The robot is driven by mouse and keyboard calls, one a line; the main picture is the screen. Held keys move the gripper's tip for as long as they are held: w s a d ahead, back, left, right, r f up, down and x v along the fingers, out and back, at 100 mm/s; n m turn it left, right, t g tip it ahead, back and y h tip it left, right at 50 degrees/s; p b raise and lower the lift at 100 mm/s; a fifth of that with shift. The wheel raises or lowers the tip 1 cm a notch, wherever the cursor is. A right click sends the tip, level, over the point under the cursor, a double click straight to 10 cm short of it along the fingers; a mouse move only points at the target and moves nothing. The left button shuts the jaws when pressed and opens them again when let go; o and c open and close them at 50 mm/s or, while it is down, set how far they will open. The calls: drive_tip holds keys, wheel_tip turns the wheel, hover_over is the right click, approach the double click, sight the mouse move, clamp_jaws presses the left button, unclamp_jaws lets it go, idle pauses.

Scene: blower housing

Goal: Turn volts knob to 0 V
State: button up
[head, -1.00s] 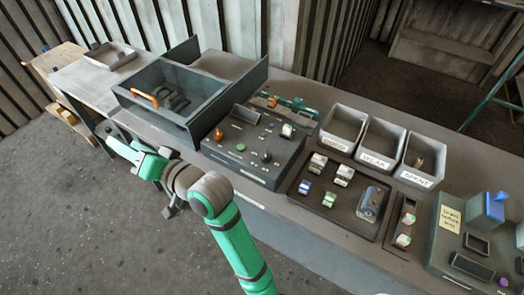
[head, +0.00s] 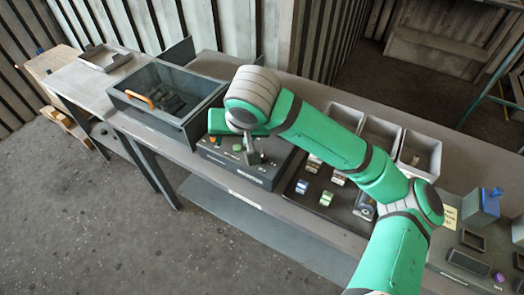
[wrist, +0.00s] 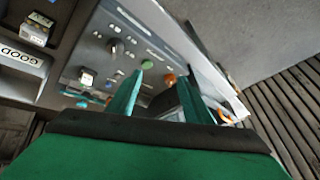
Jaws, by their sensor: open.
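The control panel (head: 225,160) is a dark grey box on the bench, partly hidden by my arm in the head view. In the wrist view the panel (wrist: 95,45) carries a dark round knob (wrist: 115,46), a green button (wrist: 147,64), an orange lamp-like dome (wrist: 170,79) and a pale block (wrist: 86,77). The labels are too small to read, so I cannot tell which control is the volts knob. My gripper (wrist: 160,78) is open above the panel, its green fingers spread and nothing visible held between them. The dark knob lies outside the fingers, beyond the left one.
A grey open box (head: 125,92) with an orange handle stands left of the panel. A dark tray (head: 308,205) with several small cells lies to the right. Labelled bins (head: 420,148) stand behind it, partly hidden. Another device (head: 470,248) is at the far right.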

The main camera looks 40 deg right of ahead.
drive_tip(key=m+g+h, duration=0.1)
drive_tip(key=g+h, duration=0.1)
approach(262, 153)
drive_tip(key=x, duration=0.8)
drive_tip(key=shift+d+f, duration=0.1)
drive_tip(key=shift+f, duration=0.1)
drive_tip(key=c, duration=1)
